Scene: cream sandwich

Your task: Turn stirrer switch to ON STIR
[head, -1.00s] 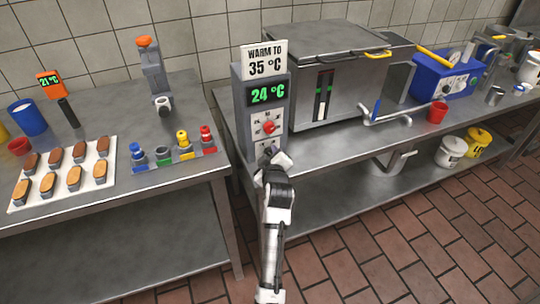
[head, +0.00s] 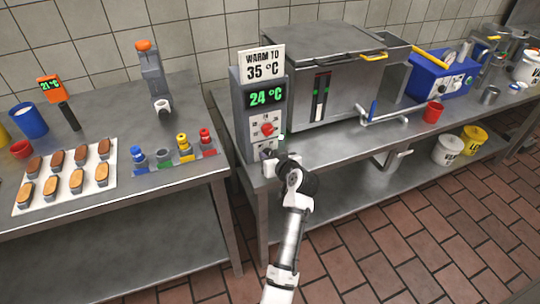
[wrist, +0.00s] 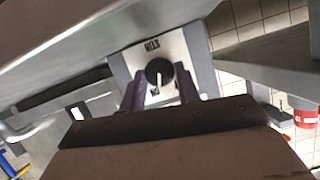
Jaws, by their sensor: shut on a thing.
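The stirrer switch is a round black knob (wrist: 160,72) with a white pointer on a white plate (wrist: 138,62) in the wrist view. The pointer points down in that picture, towards a small mark; the plate's lettering is too small to read surely. My gripper (wrist: 160,88) has its two purple fingers on either side of the knob, shut on it. In the head view my gripper (head: 269,159) is at the lower front of the grey control box (head: 240,110), and the switch there is mostly hidden behind it.
Above the switch are a red dial (head: 267,129), a display (head: 266,96) reading 24 °C and a sign (head: 262,64) saying WARM TO 35 °C. A steel vat (head: 335,85) stands right of the box. The bench edge (head: 350,158) runs just below. The tiled floor in front is clear.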

